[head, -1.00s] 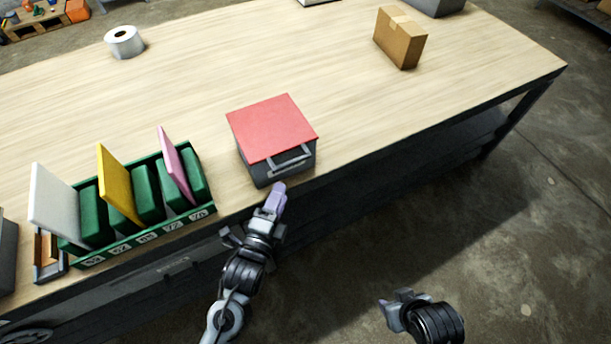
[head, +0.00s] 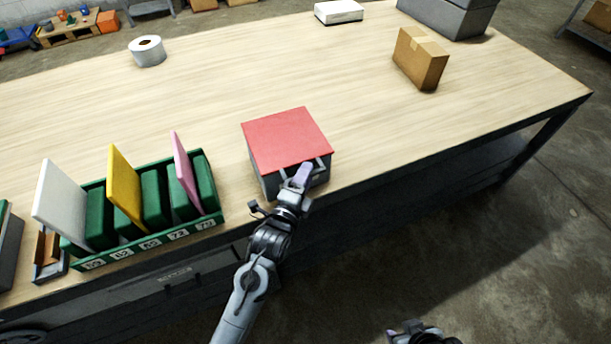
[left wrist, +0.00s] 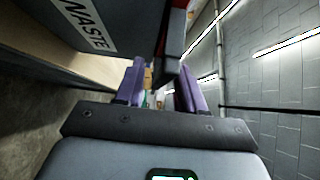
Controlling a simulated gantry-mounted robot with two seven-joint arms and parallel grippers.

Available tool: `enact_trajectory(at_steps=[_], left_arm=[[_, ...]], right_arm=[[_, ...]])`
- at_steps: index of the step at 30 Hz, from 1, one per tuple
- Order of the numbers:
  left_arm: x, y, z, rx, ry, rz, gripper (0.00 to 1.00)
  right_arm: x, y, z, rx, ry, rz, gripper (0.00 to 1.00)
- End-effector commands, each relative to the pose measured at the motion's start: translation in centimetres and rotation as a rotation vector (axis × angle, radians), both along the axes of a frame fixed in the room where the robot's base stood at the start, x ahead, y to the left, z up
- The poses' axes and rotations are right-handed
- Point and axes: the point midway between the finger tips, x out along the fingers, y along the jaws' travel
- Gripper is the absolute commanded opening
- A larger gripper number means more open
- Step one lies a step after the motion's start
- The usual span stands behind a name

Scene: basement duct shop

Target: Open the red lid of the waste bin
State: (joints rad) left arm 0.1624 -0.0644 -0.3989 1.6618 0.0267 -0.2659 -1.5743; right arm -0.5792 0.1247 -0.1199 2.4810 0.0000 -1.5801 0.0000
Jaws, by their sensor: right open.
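The waste bin (head: 268,184) is a dark box with a flat red lid (head: 287,138), which lies shut on top. A grey handle (head: 320,163) is at the lid's front, partly hidden by my left gripper (head: 300,175). In the left wrist view the bin's WASTE label (left wrist: 87,24) is close at upper left. The left gripper's purple fingers (left wrist: 161,88) are apart, with a dark bar-like part just ahead of them; I cannot tell whether they touch it. My right gripper (head: 408,332) is open at the bottom edge of the head view, away from the bin, mostly cut off.
A green organizer (head: 150,243) with coloured dividers stands left of the bin on the wooden bench (head: 220,80). A paper roll (head: 147,51), a cardboard box (head: 420,60) and a white box (head: 338,12) stand farther back. The bench right of the bin is clear.

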Motion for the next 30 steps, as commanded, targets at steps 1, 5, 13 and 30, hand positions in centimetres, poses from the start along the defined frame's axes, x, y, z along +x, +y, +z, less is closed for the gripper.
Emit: enact_trajectory(at_steps=[1, 5, 13, 30], left_arm=[[0.29, -0.14, 0.05, -0.002, -0.001, 0.0, 0.38], [0.56, -0.27, 0.01, -0.001, 0.0, 0.0, 0.38], [0.57, -0.26, 0.04, -0.001, 0.0, 0.0, 0.34], [0.56, -0.21, 0.13, -0.002, 0.001, 0.0, 0.0]], right_arm=[[-0.01, 0.01, -0.12, 0.001, 0.0, -0.001, 0.43], [-0.02, 0.06, -0.15, 0.002, 0.001, -0.001, 0.43], [-0.02, 0.17, -0.15, 0.008, 0.002, -0.005, 0.43], [-0.06, 0.15, -0.07, 0.006, 0.003, -0.003, 0.43]])
